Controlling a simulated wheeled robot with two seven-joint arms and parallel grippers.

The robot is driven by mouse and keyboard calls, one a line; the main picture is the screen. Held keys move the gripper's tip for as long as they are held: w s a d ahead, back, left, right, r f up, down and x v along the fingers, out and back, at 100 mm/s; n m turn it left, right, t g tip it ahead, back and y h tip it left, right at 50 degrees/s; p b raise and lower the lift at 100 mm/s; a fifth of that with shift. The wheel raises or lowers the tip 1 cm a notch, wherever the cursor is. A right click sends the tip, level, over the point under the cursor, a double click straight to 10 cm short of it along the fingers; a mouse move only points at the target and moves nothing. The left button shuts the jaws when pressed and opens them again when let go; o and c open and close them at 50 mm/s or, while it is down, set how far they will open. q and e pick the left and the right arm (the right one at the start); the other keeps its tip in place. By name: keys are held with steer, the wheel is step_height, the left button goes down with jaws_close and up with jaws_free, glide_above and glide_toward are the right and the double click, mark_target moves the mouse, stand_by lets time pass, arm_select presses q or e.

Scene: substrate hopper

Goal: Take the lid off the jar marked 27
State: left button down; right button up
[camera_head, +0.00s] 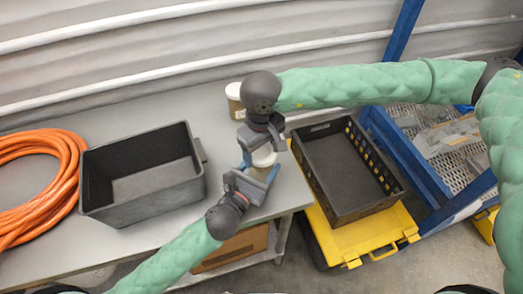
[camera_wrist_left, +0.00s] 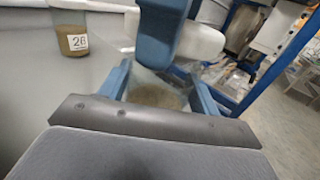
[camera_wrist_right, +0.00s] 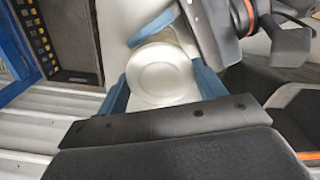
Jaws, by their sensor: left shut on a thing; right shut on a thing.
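A clear jar with brown contents (camera_wrist_left: 155,96) and a white lid (camera_head: 264,156) stands near the table's front right edge, between my two grippers. My left gripper (camera_head: 258,178) is shut on the jar's body from the front. My right gripper (camera_head: 264,146) is shut on the lid from behind and above; the lid's round top (camera_wrist_right: 160,76) fills the space between its blue fingers in the right wrist view. The lid is at the jar's mouth; I cannot tell whether there is a gap. No label shows on this jar, so its number is hidden.
A second lidded jar (camera_head: 235,100), marked 26 in the left wrist view (camera_wrist_left: 72,36), stands farther back. A grey bin (camera_head: 100,205) and an orange hose (camera_head: 62,185) lie left. A black crate (camera_head: 335,213) on a yellow case (camera_head: 375,240) stands right, past the table edge.

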mark_target(261, 152)
steer(key=shift+r, duration=0.1)
steer(key=shift+r, duration=1.95)
arm_select(q)
steer(key=shift+c, duration=1.3)
jaws_free()
arm_select(e)
steer(key=shift+f, duration=0.1)
